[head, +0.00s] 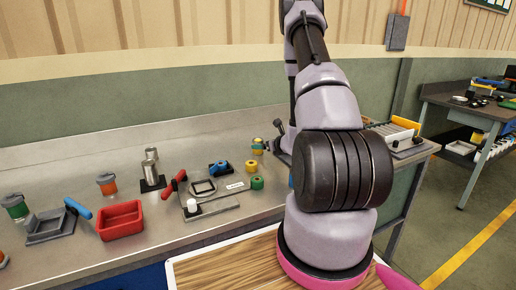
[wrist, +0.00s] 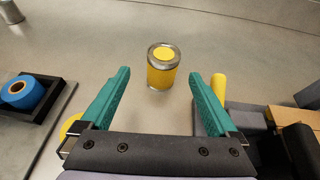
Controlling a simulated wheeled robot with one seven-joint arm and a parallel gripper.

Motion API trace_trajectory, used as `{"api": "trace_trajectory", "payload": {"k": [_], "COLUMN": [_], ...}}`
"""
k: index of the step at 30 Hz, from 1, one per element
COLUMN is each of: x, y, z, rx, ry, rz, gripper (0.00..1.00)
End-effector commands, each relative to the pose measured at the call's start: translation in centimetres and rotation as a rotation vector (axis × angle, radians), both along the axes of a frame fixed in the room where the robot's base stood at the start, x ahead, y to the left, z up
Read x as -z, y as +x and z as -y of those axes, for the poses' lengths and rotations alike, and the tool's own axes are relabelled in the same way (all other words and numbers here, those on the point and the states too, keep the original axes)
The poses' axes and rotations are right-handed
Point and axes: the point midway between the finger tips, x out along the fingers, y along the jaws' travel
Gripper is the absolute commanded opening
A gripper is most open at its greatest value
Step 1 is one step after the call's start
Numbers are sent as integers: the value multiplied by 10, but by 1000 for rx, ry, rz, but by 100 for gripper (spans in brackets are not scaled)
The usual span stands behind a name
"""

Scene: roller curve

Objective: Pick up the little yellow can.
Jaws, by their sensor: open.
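The little yellow can (wrist: 162,76) stands upright on the metal bench, with a silver rim and a yellow disc on its lid. In the head view the yellow can (head: 257,142) shows small, just left of my arm. My gripper (wrist: 160,73) is open, with its two teal fingers on either side of the can in the wrist view. Gaps show between the can and both fingers, and nothing is held. How far the fingertips are above the bench is hard to tell. My arm hides most of the gripper in the head view.
A blue roll (wrist: 25,92) sits in a dark tray left of my gripper. A yellow upright cylinder (wrist: 218,89) and dark and tan parts stand close to the right finger. A red bin (head: 121,221) is farther left. Bench beyond the can is clear.

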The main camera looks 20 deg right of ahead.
Motion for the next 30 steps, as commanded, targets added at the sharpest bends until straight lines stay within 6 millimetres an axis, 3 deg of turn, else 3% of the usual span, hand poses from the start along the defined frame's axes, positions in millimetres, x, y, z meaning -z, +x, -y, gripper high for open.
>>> {"api": "trace_trajectory", "payload": {"k": [6, 14, 21, 30], "x": [14, 23, 40, 42], "y": [33, 52, 83, 91], "z": [-4, -4, -4, -5], "rx": [-1, -1, -2, -2], "ry": [0, 0, 0, 0], "rz": [2, 1, 2, 1], "gripper": [95, 95, 95, 95]}}
